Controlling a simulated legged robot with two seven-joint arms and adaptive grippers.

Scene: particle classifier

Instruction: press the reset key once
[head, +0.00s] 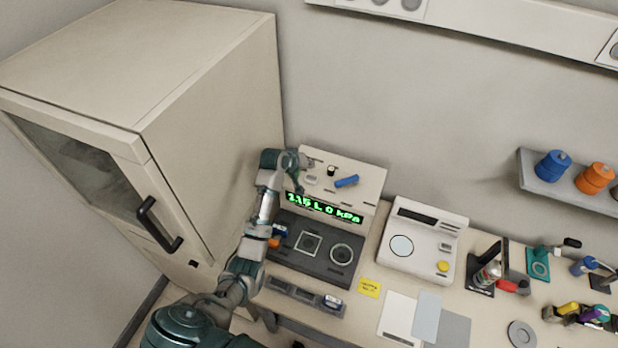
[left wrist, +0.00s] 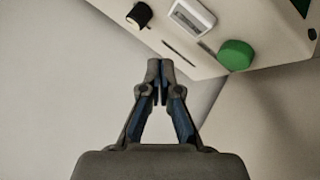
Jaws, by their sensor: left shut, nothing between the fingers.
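The light device (head: 369,197) with a green display reading about "115 L 0 kPa" stands against the wall. Its control face (left wrist: 215,28) crosses the top of the left wrist view, with a black knob (left wrist: 139,15), a pale rectangular key (left wrist: 190,17), a thin dark slot and a round green button (left wrist: 236,55). No label is legible, so I cannot tell which is the reset key. My left gripper (head: 305,161) is at the device's upper left corner, shut and empty. In the left wrist view its fingertips (left wrist: 160,66) point toward the face; contact cannot be judged.
A blue lever (head: 346,181) sits on the device. A dark platform (head: 288,262) lies in front. A white instrument (head: 419,267) with a yellow knob stands to the right. A tall cabinet (head: 205,110) rises close on the left. A wall shelf (head: 534,175) holds blue and orange containers.

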